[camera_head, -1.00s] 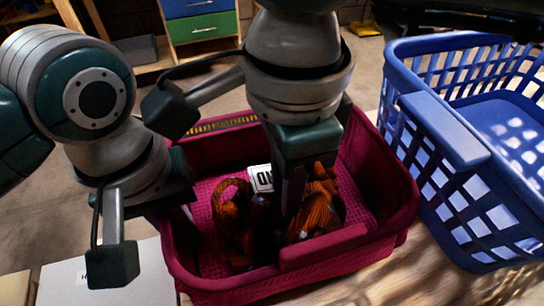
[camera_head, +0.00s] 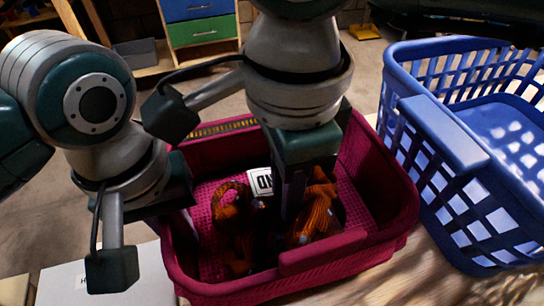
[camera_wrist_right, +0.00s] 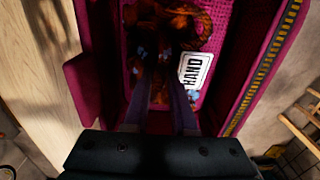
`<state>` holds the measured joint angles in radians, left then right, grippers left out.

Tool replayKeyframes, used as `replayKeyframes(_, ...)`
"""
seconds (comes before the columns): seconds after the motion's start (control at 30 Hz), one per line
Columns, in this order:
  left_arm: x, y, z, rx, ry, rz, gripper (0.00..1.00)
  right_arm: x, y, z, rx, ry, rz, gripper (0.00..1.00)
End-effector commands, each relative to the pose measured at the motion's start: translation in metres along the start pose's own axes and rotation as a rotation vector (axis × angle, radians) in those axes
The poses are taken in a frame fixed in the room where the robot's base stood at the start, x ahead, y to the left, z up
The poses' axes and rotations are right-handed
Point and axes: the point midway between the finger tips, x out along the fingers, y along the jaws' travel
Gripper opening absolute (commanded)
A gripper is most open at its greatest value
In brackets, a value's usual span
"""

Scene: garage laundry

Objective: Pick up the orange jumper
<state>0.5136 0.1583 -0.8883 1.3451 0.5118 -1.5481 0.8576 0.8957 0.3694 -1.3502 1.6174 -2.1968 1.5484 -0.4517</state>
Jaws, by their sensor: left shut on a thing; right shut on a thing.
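The orange jumper (camera_head: 316,217) lies crumpled and dark-patterned in the magenta basket (camera_head: 377,240). It also shows in the right wrist view (camera_wrist_right: 185,25), partly in shadow. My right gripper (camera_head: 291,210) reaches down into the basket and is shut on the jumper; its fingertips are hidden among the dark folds. In the right wrist view its two fingers (camera_wrist_right: 160,108) run up to the cloth. My left gripper (camera_head: 184,196) is at the basket's left side, shut on the basket's rim; its fingertips are mostly hidden.
A white card marked "HAND" (camera_wrist_right: 195,70) lies in the basket beside the jumper. A blue laundry basket (camera_head: 437,130) stands close on the right. A white box (camera_head: 65,285) is at the lower left. Drawers (camera_head: 200,25) stand at the back.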

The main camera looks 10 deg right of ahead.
Motion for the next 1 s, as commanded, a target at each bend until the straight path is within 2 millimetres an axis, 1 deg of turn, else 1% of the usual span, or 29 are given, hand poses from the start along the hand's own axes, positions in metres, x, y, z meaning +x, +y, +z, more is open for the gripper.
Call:
replayKeyframes(0.17, 0.0, 0.0, 0.0, 0.0, 0.0, 0.0, 0.0, -0.007, -0.001, 0.001, 0.0, -0.003, -0.002, 0.0)
replayKeyframes(0.27, 0.0, 0.0, 0.0, 0.0, 0.0, 0.0, 0.0, -0.021, -0.002, 0.001, 0.0, -0.003, -0.005, 0.0)
replayKeyframes(0.37, 0.0, 0.0, 0.0, 0.0, 0.0, 0.0, 0.0, -0.045, -0.002, 0.001, -0.002, -0.004, -0.007, 0.0)
replayKeyframes(0.6, 0.0, 0.0, 0.0, 0.0, 0.0, 0.0, 0.0, -0.114, -0.002, 0.001, -0.002, -0.002, -0.008, 0.0)
replayKeyframes(0.7, 0.0, 0.0, 0.0, 0.0, 0.0, 0.0, 0.0, -0.139, -0.002, 0.001, -0.002, -0.002, -0.007, 0.0)
replayKeyframes(0.83, 0.0, 0.0, 0.0, 0.0, 0.0, 0.0, 0.0, -0.163, -0.001, 0.001, -0.001, -0.001, -0.004, 0.0)
replayKeyframes(0.9, 0.0, 0.0, 0.0, 0.0, 0.0, 0.0, 0.0, -0.171, -0.001, 0.001, -0.001, -0.002, -0.003, 0.0)
replayKeyframes(1.0, 0.0, 0.0, 0.0, 0.0, 0.0, 0.0, 0.0, -0.178, -0.001, 0.0, -0.001, -0.001, -0.001, 0.0)
